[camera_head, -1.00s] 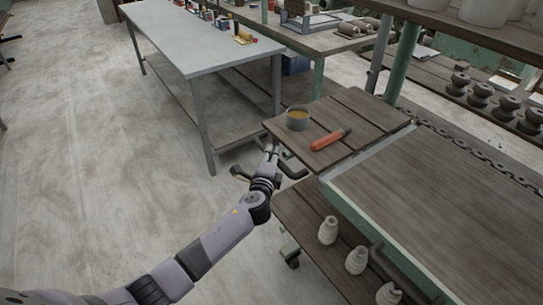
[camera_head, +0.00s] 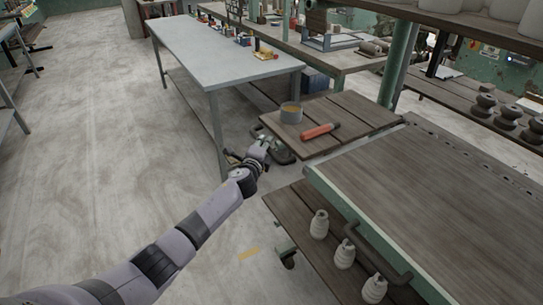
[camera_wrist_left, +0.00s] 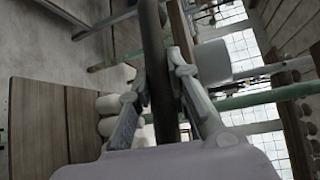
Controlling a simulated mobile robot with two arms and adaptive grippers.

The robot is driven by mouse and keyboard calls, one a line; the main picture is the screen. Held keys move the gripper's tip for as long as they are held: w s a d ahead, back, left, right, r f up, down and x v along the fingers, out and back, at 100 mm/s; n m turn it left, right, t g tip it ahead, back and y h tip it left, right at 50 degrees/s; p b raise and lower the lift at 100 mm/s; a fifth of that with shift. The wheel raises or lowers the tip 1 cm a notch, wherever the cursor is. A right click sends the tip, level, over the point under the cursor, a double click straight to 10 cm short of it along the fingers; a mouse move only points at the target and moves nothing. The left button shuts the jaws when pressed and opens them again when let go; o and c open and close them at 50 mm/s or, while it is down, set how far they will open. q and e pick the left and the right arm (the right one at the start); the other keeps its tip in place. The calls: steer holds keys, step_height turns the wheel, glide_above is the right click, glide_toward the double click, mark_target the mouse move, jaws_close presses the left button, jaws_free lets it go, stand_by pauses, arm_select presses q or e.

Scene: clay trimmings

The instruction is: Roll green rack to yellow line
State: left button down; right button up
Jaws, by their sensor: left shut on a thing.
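The green rack (camera_head: 323,184) stands at the right in the head view, with green framing, wooden boards and a castor (camera_head: 288,258) at its lower left. My left gripper (camera_head: 264,147) is at a dark handle bar by the rack's far-left side. In the left wrist view, the left gripper (camera_wrist_left: 163,98) has one finger on each side of this bar (camera_wrist_left: 157,50) and is shut on it. My right gripper is out of view.
A grey-topped table (camera_head: 225,58) is close beyond my left gripper. Open floor (camera_head: 110,150) lies left.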

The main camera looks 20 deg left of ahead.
arm_select(q)
steer(key=shift+w+a, duration=0.1)
steer(key=shift+a, duration=0.3)
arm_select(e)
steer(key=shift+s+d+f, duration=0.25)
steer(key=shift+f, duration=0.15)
arm_select(q)
steer(key=shift+w+a, duration=0.2)
steer(key=shift+a, duration=0.05)
steer(key=c, duration=1.5)
jaws_free()
steer(key=shift+d, duration=0.1)
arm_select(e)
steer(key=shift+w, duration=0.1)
arm_select(q)
steer(key=shift+s, duration=0.1)
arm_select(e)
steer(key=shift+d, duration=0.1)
arm_select(q)
steer(key=s, duration=0.4)
steer(key=s+d+r, duration=0.1)
steer(key=s, duration=0.6)
steer(key=shift+s+d+r, duration=0.3)
